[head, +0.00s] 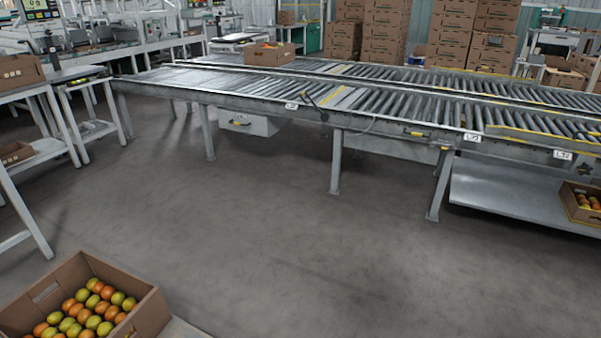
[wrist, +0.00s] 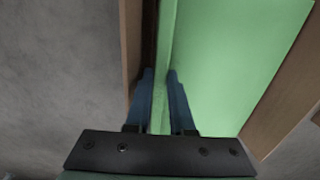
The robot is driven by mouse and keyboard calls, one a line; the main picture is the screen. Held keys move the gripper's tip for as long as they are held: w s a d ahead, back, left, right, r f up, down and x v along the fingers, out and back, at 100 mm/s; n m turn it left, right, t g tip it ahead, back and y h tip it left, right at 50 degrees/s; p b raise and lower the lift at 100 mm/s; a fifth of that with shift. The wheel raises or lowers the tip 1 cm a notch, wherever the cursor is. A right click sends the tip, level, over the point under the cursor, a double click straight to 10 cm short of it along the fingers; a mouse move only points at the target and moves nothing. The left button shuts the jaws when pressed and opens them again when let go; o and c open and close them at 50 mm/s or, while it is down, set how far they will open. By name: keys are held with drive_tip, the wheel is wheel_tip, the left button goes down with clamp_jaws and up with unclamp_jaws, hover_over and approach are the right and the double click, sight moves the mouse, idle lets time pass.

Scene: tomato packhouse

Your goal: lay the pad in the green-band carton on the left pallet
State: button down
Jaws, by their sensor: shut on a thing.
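In the wrist view my gripper (wrist: 159,95) has its two blue fingers closed on a narrow raised edge of a light green sheet, which I take to be the pad (wrist: 235,55). Its broad flat face spreads to the right of the fingers. Brown cardboard walls of a carton (wrist: 131,45) run along the left and right of the green sheet. I cannot tell whether the pad touches them or the carton's bottom. No green band shows on this cardboard. My gripper and the pad are not in the head view.
In the head view a carton of red and yellow-green tomatoes (head: 152,312) stands at the lower left. Roller conveyors (head: 400,95) cross behind, with a carton (head: 268,54) on them. Carton stacks (head: 385,30) stand at the back. A work table (head: 62,80) is at left. The middle floor is clear.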

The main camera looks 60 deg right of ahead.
drive_tip(key=c, duration=0.7)
unclamp_jaws()
drive_tip(key=c, duration=0.3)
wheel_tip(320, 180, up, 10)
drive_tip(key=p, duration=1)
drive_tip(key=shift+p, duration=0.4)
